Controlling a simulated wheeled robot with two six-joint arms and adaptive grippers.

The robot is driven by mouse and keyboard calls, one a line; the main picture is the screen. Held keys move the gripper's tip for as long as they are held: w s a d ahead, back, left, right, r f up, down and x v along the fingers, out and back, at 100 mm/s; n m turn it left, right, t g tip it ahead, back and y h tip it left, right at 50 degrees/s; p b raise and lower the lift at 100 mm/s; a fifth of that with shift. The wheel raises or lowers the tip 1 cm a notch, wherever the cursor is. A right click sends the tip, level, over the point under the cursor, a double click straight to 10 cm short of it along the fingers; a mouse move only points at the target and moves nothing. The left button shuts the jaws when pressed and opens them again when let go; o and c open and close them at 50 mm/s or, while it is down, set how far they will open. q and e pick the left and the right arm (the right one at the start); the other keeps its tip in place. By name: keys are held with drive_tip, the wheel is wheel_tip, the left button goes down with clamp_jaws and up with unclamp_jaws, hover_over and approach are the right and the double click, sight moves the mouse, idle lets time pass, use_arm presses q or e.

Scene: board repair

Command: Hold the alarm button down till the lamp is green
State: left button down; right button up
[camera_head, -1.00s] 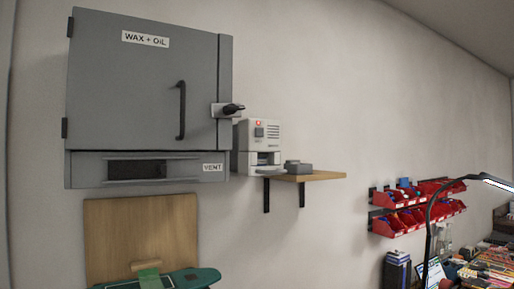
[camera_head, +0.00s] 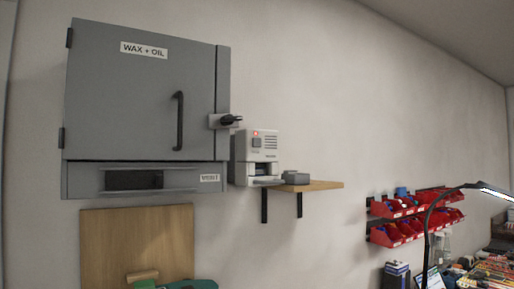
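The alarm unit is a small white box (camera_head: 262,157) on the wooden wall shelf, right of the grey cabinet. Its lamp (camera_head: 256,133) glows red at the upper left of its front. A dark grey square button (camera_head: 257,143) sits just below the lamp. Nothing touches the unit. Neither of my grippers shows in the view.
The grey "WAX + OIL" cabinet (camera_head: 140,95) is shut, with a black latch (camera_head: 231,120) sticking out near the unit. A small grey block (camera_head: 296,178) lies on the shelf (camera_head: 322,185). Red bins (camera_head: 402,232) hang on the wall further right, by a lamp arm (camera_head: 427,235).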

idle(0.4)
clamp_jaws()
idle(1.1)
